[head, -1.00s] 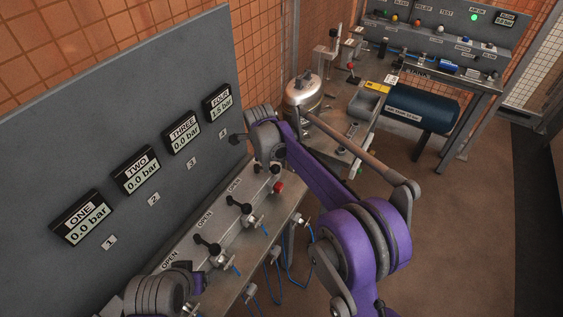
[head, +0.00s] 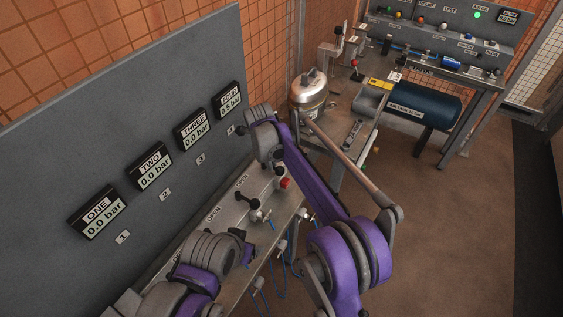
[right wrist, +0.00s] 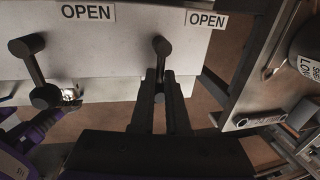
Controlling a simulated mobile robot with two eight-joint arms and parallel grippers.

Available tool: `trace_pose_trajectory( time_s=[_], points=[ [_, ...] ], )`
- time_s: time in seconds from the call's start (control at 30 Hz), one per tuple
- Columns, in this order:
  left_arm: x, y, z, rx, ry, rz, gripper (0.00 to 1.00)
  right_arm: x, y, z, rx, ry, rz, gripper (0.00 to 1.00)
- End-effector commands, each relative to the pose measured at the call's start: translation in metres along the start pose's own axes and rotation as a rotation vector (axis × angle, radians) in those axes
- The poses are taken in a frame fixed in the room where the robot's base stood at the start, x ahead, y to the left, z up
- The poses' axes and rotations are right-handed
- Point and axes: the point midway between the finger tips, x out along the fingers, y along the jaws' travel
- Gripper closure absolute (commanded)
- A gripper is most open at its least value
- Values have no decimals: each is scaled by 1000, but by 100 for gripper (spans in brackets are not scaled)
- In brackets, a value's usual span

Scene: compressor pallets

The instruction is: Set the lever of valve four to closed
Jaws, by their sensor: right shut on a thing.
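In the right wrist view, a black lever with a round knob (right wrist: 159,44) rises between the finger tips of my right gripper (right wrist: 160,82), which is shut on it. It stands beside the rightmost OPEN label (right wrist: 206,19); the valve body is hidden by the fingers. In the head view my right gripper (head: 243,130) is small and dark beside the panel, near gauge FOUR (head: 227,101), which is partly covered and shows a reading ending in .5 bar. My left arm is near the lower valves; its finger tips are not clear.
Gauges ONE (head: 97,212), TWO (head: 149,166) and THREE (head: 195,130) read 0.0 bar. A neighbouring black lever (right wrist: 35,68) stands to the left in the wrist view. A red knob (head: 285,183) is on the bench. A metal vessel (head: 309,92) stands beyond.

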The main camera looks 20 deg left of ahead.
Motion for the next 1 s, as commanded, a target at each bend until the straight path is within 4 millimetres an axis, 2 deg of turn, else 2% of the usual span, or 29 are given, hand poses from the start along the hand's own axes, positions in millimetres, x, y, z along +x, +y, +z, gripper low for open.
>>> trace_pose_trajectory(
  time_s=[0.4, 0.43, 0.57, 0.87, 1.0],
  points=[
    [0, 0, 0, 0, 0, 0, 24, 0, 1, 2, 1, 1, 0, 100],
    [0, 0, 0, 0, 0, 0, 24, 0, 1, 2, 1, 1, 0, 81],
    [0, 0, 0, 0, 0, 0, 24, 0, 1, 2, 0, 1, 0, 58],
    [0, 0, 0, 0, 0, 0, 24, -1, 1, 2, 0, 0, 0, 56],
    [0, 0, 0, 0, 0, 0, 24, -12, 1, 2, -1, 0, 0, 56]
  ],
)
